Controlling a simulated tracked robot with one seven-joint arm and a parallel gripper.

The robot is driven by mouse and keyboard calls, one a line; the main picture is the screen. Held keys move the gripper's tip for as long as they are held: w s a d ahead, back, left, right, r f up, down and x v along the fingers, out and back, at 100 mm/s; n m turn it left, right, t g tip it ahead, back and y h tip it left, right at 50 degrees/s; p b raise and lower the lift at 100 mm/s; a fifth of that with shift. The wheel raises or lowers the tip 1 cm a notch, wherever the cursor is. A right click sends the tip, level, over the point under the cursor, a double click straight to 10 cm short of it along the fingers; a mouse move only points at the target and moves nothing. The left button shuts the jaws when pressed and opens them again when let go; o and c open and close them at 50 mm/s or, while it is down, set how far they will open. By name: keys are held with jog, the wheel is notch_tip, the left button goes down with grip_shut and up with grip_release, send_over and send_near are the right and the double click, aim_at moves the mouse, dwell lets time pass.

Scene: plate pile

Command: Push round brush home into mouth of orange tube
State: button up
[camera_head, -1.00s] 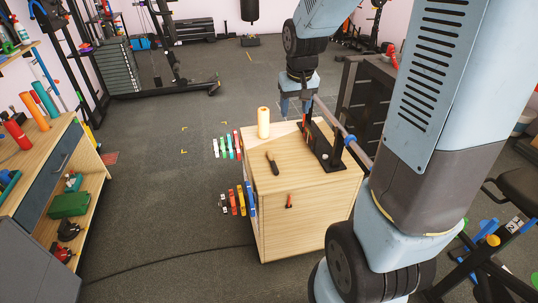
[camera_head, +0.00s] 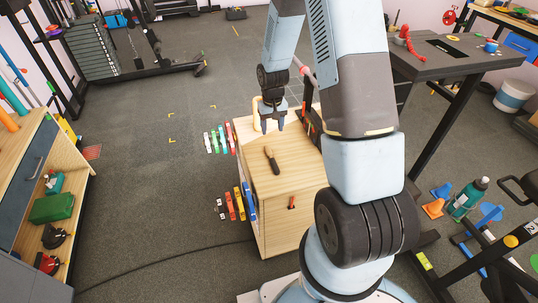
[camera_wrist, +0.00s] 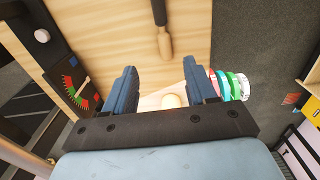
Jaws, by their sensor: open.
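An orange tube (camera_head: 6,118) lies on the wooden bench at the left edge in the head view, partly cut off. I cannot clearly identify a round brush. A slim tool with a tan and a dark part (camera_head: 271,159) lies on the wooden cabinet top (camera_head: 285,182); its tan end shows in the wrist view (camera_wrist: 165,44). My gripper (camera_head: 272,128) is open and points down over the far part of the cabinet top. A pale yellow cylinder (camera_head: 256,106) is half hidden behind it. In the wrist view it appears between my open fingers (camera_wrist: 160,82), not visibly gripped.
A dark rack (camera_head: 312,122) stands at the cabinet's right edge, partly behind my arm. Coloured strips hang along its left side (camera_head: 240,203). A teal tube (camera_head: 12,93) lies beside the orange one. A dark table (camera_head: 455,58) stands at the right. Floor between bench and cabinet is open.

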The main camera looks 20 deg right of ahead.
send_over(270, 153)
jog(key=f, duration=0.9)
jog(key=shift+d, duration=0.3)
jog(key=shift+w+a+f, duration=0.1)
jog(key=shift+a+f, duration=0.05)
jog(key=shift+f, duration=1.15)
jog(key=shift+a+f, duration=0.1)
jog(key=shift+f, duration=1.15)
grip_shut()
